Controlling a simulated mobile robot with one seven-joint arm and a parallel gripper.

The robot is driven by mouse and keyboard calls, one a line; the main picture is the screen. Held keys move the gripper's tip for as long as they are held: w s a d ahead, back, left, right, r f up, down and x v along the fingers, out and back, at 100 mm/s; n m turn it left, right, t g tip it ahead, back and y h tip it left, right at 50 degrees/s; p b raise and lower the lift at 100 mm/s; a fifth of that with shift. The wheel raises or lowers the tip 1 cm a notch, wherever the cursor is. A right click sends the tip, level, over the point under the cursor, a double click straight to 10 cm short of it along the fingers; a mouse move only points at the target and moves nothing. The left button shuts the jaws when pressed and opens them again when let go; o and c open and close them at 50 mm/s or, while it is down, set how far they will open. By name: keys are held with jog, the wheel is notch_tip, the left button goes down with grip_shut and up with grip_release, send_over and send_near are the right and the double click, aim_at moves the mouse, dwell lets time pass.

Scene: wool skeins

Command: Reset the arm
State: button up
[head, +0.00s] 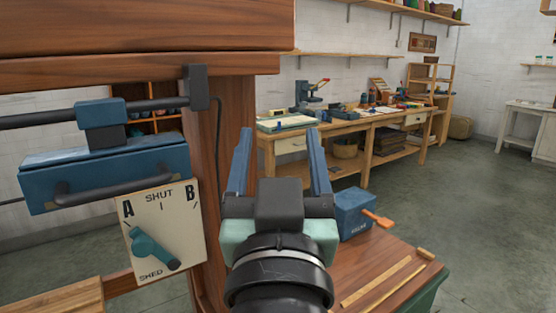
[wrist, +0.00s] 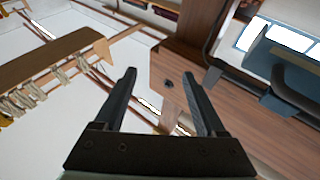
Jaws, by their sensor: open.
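My gripper (head: 280,135) stands in the middle of the head view with its two blue fingers apart and pointing up and away. Nothing is between them. In the wrist view the open fingers (wrist: 160,76) show as dark bars in front of a wooden post (wrist: 172,90) of the loom-like frame. In the head view the gripper is right of the post and apart from the lever plate.
A cream plate (head: 188,212) marked A, SHUT, B and SHED carries a teal lever (head: 150,248). Above it is a blue block (head: 105,172) with a dark handle. A blue box (head: 354,212) with an orange lever sits on the wooden top. A workbench (head: 350,122) stands behind. Floor at right is clear.

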jog(key=s+r+t, duration=0.5)
jog(key=s+r, duration=0.3)
jog(key=r, duration=0.3)
notch_tip(320, 180, up, 16)
jog(key=p, duration=1.5)
jog(key=shift+s, duration=0.45)
jog(key=shift+a+f, duration=0.1)
